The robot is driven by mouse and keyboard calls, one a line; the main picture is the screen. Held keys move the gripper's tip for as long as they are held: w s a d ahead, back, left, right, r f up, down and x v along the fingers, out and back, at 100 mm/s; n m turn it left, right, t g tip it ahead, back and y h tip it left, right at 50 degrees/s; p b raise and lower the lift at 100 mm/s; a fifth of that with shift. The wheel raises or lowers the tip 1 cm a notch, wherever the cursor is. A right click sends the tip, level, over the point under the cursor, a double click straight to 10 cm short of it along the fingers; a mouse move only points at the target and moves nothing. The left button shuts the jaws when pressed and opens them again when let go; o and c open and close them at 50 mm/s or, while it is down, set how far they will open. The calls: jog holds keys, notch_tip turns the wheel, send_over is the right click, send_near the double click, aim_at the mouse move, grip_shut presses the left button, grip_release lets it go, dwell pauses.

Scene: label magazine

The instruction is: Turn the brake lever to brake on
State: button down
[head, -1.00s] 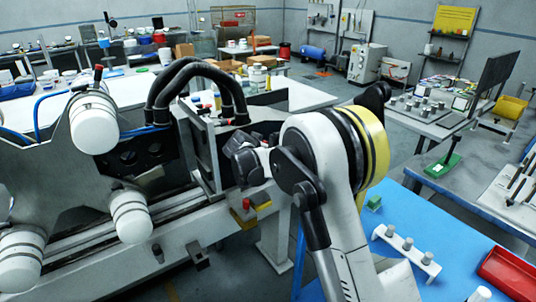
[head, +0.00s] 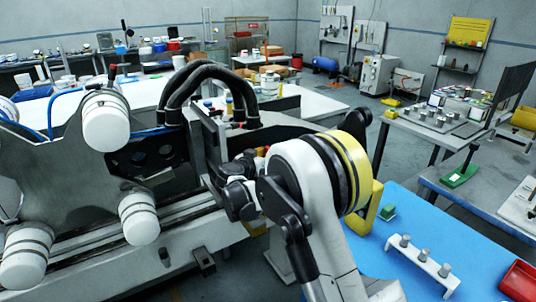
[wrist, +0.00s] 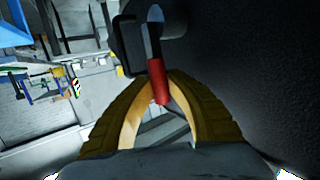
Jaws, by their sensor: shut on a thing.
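The brake lever (wrist: 157,82) shows in the wrist view as a red grip on a thin metal shank, which runs up beside a dark block. My gripper (wrist: 161,86) has its two yellow-brown ribbed fingers closed around the red grip, one on each side. The end of the grip shows between the fingers. In the head view my wrist (head: 240,192) is against the middle of the grey machine (head: 200,222). The fingers and the held lever are hidden there behind my arm. I cannot read any brake mark.
White rollers (head: 106,121) stand on the machine's left side, and black hoses (head: 200,75) arch behind my wrist. A blue table (head: 400,215) at right holds a white rack (head: 422,262) with grey posts and a red tray (head: 520,282). Grey floor lies beyond.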

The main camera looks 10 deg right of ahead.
jog(key=c, duration=1.3)
grip_release()
jog(key=v, duration=1.2)
jog(key=s+d+r+n+g+y, duration=0.35)
jog(key=s+d, duration=0.85)
jog(key=s, duration=0.4)
jog(key=s+f+n+g+y, duration=0.1)
jog(key=s+f+y, duration=0.1)
jog(key=s, duration=0.9)
jog(key=s+f+n+g+y, duration=0.1)
jog(key=s+f+n+y, duration=0.1)
jog(key=s, duration=0.9)
jog(key=shift+a+f+y, duration=0.25)
jog(key=shift+y, duration=0.4)
